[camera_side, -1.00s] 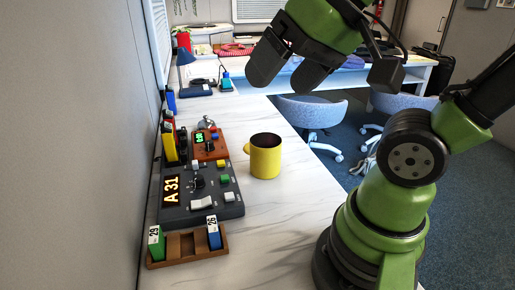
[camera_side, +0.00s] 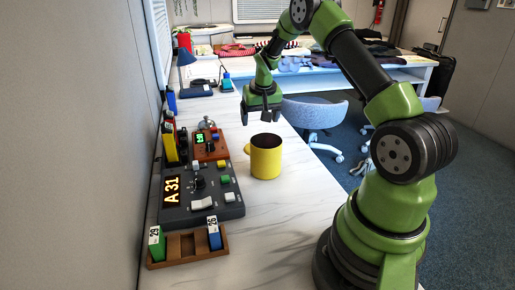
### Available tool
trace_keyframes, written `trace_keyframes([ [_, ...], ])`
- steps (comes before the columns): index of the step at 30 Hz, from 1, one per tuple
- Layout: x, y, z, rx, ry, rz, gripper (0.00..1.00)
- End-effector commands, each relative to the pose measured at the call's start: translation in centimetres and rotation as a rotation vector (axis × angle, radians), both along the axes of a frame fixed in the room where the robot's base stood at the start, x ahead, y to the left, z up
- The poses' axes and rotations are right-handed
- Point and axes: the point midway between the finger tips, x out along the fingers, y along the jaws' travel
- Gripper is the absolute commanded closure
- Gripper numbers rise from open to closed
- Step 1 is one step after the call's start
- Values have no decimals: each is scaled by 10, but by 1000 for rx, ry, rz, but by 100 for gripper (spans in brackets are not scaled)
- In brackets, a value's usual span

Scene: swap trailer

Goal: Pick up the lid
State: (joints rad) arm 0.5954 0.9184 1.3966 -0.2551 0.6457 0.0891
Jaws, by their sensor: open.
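A small silvery domed piece (camera_side: 207,124) stands behind the brown-red box on the table; it may be the lid, but it is too small to be sure. A yellow mug (camera_side: 265,158) stands upright on the white table with its handle to the left and its dark inside showing; no lid sits on it. My gripper (camera_side: 260,117) is open and points down above the table, beyond the mug and to the right of the silvery piece. I see nothing between its fingers.
A dark console (camera_side: 200,200) reading "A 31" and a brown-red box (camera_side: 209,147) with a green display line the left. A wooden rack (camera_side: 187,257) holds a green and a blue block in front. Blue chairs stand beyond.

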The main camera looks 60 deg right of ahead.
Motion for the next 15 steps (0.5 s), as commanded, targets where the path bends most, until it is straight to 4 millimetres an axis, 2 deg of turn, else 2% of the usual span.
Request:
trace_keyframes([
  [9,6,-11,-44,2,7,-5,17],
  [15,10,-15,-57,1,6,-5,17],
])
